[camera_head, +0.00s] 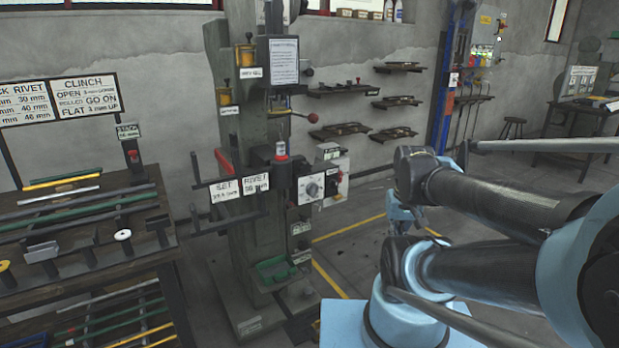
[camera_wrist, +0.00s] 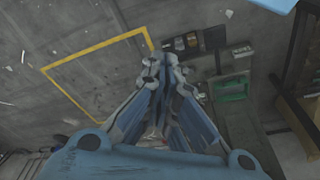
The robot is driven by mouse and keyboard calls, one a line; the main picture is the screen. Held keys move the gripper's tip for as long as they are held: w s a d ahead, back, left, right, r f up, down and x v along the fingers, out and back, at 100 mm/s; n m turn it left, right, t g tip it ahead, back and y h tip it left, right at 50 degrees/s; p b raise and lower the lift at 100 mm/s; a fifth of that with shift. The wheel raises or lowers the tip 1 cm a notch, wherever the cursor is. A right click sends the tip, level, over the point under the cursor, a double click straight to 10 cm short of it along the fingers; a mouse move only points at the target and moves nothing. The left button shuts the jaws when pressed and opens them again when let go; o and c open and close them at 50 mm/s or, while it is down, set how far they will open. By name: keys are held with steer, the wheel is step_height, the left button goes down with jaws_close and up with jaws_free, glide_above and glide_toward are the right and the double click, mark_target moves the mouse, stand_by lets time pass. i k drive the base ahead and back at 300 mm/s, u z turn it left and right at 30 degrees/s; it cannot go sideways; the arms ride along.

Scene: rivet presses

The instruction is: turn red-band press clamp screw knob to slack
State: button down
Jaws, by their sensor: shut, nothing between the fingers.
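A tall grey-green press (camera_head: 238,130) stands in the middle of the head view. A clear cylinder with a red band (camera_head: 281,152) sits at its work point. A red ball-ended lever (camera_head: 313,118) sticks out to the right above it. A small dark knob (camera_head: 307,71) shows at the upper right side, and a dial box (camera_head: 313,188) lower right. I cannot tell which part is the clamp screw knob. My gripper is shut and empty in the wrist view (camera_wrist: 162,62), pointing over the floor beside the press foot. In the head view my arm covers most of it.
A rack table (camera_head: 150,235) with bars and signs stands at the left. Sign plates (camera_head: 240,188) jut from the press front. A green tray (camera_head: 273,270) sits low on the press, also in the wrist view (camera_wrist: 228,88). Yellow-lined floor (camera_head: 345,228) between press and arm is clear.

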mark_target(304, 168)
steer(key=u, duration=1.5)
steer(key=k, duration=1.5)
steer(key=z, duration=1.45)
steer(key=i, duration=0.5)
steer(key=u, duration=0.05)
